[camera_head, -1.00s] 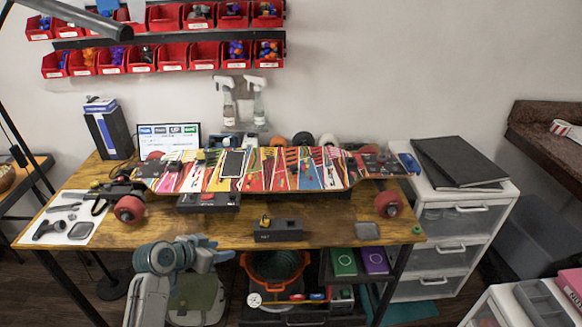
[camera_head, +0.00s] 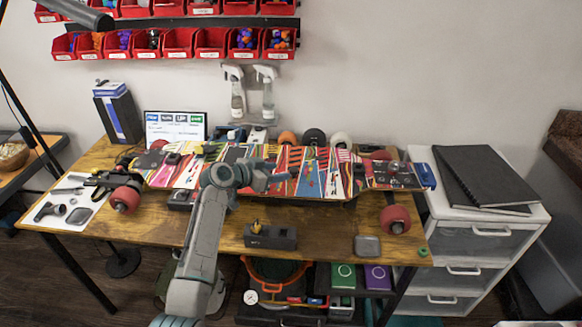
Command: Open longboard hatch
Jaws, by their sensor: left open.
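The longboard (camera_head: 310,172) lies across the wooden table, its colourful patterned deck facing up and red wheels at both ends. My left arm reaches up from below and crosses over the deck's middle-left part. My left gripper (camera_head: 284,178) is over the deck, pointing right, and is open. Whether it touches the deck cannot be told. The dark hatch on the deck is hidden behind my arm. My right gripper is not in view.
A small black box (camera_head: 270,237) and a grey square item (camera_head: 367,246) lie at the table's front. A white drawer unit (camera_head: 475,235) stands right, spray bottles (camera_head: 237,95) behind, and red bins (camera_head: 180,42) hang above. A tool mat (camera_head: 65,208) lies left.

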